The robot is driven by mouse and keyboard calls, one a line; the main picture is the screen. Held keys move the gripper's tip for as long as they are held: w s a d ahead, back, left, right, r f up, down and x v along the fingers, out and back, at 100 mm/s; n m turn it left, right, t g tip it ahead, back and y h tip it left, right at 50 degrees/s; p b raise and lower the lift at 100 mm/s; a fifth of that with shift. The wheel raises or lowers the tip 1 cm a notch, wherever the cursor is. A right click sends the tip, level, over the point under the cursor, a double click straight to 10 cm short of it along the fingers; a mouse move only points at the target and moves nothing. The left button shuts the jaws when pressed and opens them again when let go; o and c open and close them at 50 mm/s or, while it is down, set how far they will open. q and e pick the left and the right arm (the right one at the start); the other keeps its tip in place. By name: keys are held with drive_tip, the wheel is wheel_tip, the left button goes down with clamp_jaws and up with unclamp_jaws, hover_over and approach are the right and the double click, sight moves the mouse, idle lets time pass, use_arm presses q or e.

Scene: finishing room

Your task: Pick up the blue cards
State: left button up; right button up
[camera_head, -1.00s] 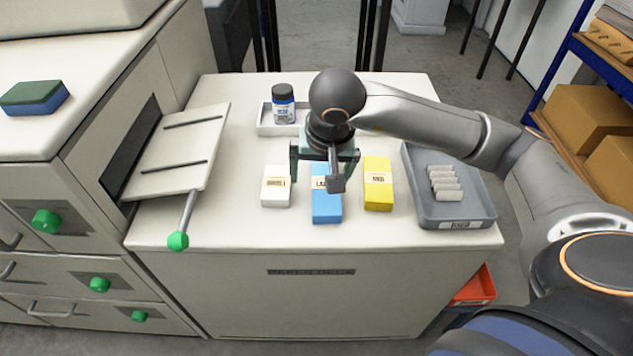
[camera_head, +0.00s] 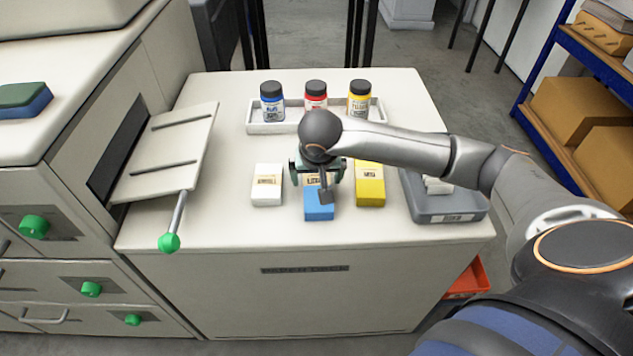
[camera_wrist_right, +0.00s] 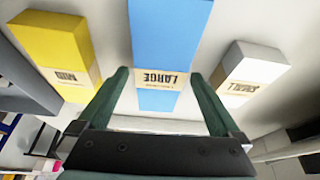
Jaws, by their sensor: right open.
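The blue cards (camera_head: 318,209) lie as a stack on the cabinet top, between a white stack and a yellow stack, with a band around them. In the right wrist view the blue cards (camera_wrist_right: 168,45) show a band reading "LARGE". My right gripper (camera_head: 318,178) is over the blue cards, pointing down, and hides part of them. In the right wrist view its green fingers (camera_wrist_right: 165,90) are apart, one on each side of the blue stack, with nothing held. Whether they touch the stack cannot be told. My left gripper is not in view.
White cards (camera_head: 267,190) lie to the left and yellow cards (camera_head: 370,192) to the right, both close by. A grey tray (camera_head: 450,207) is further right. A white holder (camera_head: 267,127) with three bottles stands behind. A green-knobbed lever (camera_head: 169,242) sticks out at left.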

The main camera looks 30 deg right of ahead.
drive_tip(key=shift+w+f, duration=0.15)
drive_tip(key=shift+f, duration=0.25)
drive_tip(key=shift+c, duration=0.2)
drive_tip(key=c, duration=1.5)
drive_tip(key=shift+r, duration=0.15)
drive_tip(key=shift+c, duration=0.2)
